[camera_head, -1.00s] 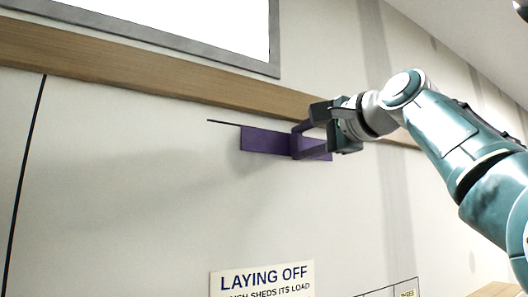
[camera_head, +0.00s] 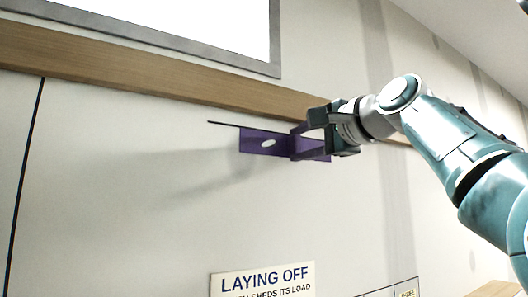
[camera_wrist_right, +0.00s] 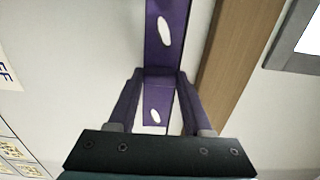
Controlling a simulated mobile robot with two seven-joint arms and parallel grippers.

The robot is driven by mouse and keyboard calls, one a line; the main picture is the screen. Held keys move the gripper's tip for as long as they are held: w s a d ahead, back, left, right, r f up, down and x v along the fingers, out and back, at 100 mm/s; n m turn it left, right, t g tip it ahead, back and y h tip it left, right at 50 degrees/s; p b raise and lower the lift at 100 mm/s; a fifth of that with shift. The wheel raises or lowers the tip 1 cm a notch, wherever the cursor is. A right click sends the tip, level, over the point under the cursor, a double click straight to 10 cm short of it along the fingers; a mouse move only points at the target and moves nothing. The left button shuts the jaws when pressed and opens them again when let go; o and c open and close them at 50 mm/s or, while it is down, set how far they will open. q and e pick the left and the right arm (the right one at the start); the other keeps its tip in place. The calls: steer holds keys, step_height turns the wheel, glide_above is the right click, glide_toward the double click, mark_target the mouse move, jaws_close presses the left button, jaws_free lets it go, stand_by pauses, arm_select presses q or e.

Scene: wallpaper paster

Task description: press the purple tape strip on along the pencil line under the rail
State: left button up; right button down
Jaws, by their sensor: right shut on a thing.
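The purple tape strip (camera_head: 262,141) lies along the pale wall under the wooden rail in the head view. A thin dark pencil line (camera_head: 223,123) runs out to the left from its top edge. Purple parts stand out from the strip toward my right gripper (camera_head: 330,133), which is shut on this purple piece at the strip's right part. In the right wrist view the strip (camera_wrist_right: 166,58) runs up between the purple side parts, with pale oval spots on it. I cannot tell whether its whole back touches the wall. My left gripper is not in view.
The wooden rail (camera_head: 150,75) runs just above the strip and right gripper. A grey-framed bright panel (camera_head: 170,22) is above it. A "LAYING OFF" sign (camera_head: 262,280) is low on the wall. The wall left of the strip is bare.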

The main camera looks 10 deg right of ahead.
stand_by(0.4)
steer(key=shift+c, duration=1.2)
jaws_free()
steer(key=shift+w, duration=0.1)
